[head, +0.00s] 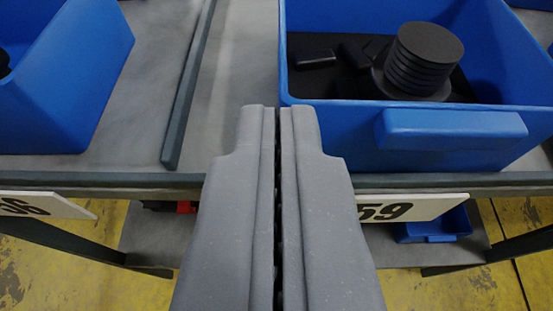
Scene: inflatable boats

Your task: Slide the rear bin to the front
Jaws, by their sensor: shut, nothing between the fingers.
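A blue bin (350,135) stands on the grey shelf at the upper right, with a protruding blue handle lip (450,130) on its near wall. It holds black parts, including a ribbed round black piece (425,55). My gripper (279,108) is shut and empty in the middle of the view. Its fingertips overlap the bin's near left corner in the picture; I cannot tell whether they touch it. Another blue bin (75,95) stands at the left. I cannot tell from this view which one is the rear bin.
A raised grey divider rail (190,90) runs front to back on the shelf (235,60) between the bins. White number labels (400,208) hang on the front edge. A small blue bin (435,225) sits on a lower level. The floor is yellow.

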